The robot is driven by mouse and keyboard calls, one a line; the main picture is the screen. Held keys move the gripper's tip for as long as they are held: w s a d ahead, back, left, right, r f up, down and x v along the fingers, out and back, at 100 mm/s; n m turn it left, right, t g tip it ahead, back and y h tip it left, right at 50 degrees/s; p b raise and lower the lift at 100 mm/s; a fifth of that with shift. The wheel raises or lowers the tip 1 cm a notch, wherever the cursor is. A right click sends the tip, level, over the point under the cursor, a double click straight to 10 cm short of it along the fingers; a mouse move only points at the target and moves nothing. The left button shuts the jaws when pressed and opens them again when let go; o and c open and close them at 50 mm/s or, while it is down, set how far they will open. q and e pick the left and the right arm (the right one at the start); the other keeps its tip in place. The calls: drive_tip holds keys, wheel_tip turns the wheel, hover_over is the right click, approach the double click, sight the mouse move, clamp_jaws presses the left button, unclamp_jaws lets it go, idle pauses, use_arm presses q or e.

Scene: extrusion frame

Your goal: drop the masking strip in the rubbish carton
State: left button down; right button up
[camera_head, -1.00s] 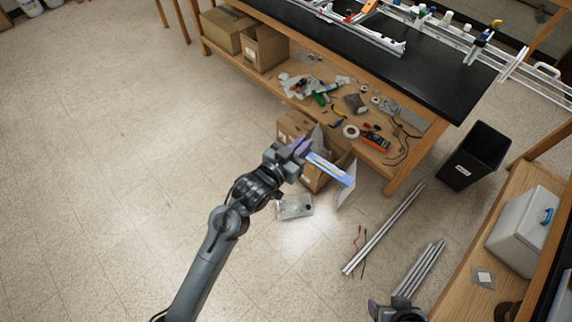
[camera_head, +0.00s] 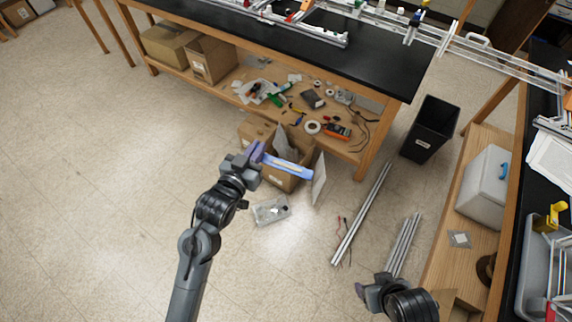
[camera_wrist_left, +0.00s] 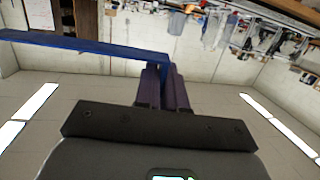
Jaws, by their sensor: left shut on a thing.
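The masking strip (camera_head: 288,168) is a long blue band. My left gripper (camera_head: 256,155) is shut on one end of it, and the strip sticks out to the right. In the left wrist view the strip (camera_wrist_left: 85,46) runs leftward from the purple fingers (camera_wrist_left: 163,88). An open brown cardboard carton (camera_head: 279,183) with raised flaps stands on the floor. In the head view the strip overlaps its opening; the height between them is unclear. My right gripper (camera_head: 369,291) is low at right, and its jaws are not clear.
A bench with a black top (camera_head: 300,45) has a cluttered lower shelf behind the carton. A black bin (camera_head: 430,130) stands to the right. A clear bag (camera_head: 271,210) and metal extrusions (camera_head: 362,214) lie on the floor. Floor at left is clear.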

use_arm(q)
drive_tip(key=shift+f, duration=0.1)
drive_tip(key=shift+s+f, duration=0.15)
drive_tip(key=shift+f, duration=0.2)
drive_tip(key=s+a+f+n+t+y, duration=0.1)
drive_tip(key=s+a+f+n+y, duration=0.3)
drive_tip(key=s+a, duration=0.5)
drive_tip(key=s+a+r+y+p, duration=0.1)
drive_tip(key=a+r+p, duration=0.1)
drive_tip(key=r+p, duration=0.4)
drive_tip(key=s+a+r+y+p, duration=0.1)
drive_tip(key=s+a+r+p, duration=0.1)
drive_tip(key=r+p, duration=0.4)
drive_tip(key=p, duration=0.5)
drive_tip(key=shift+s+a+n+p, duration=0.2)
drive_tip(key=shift+s+n+p, duration=0.1)
drive_tip(key=shift+p, duration=0.05)
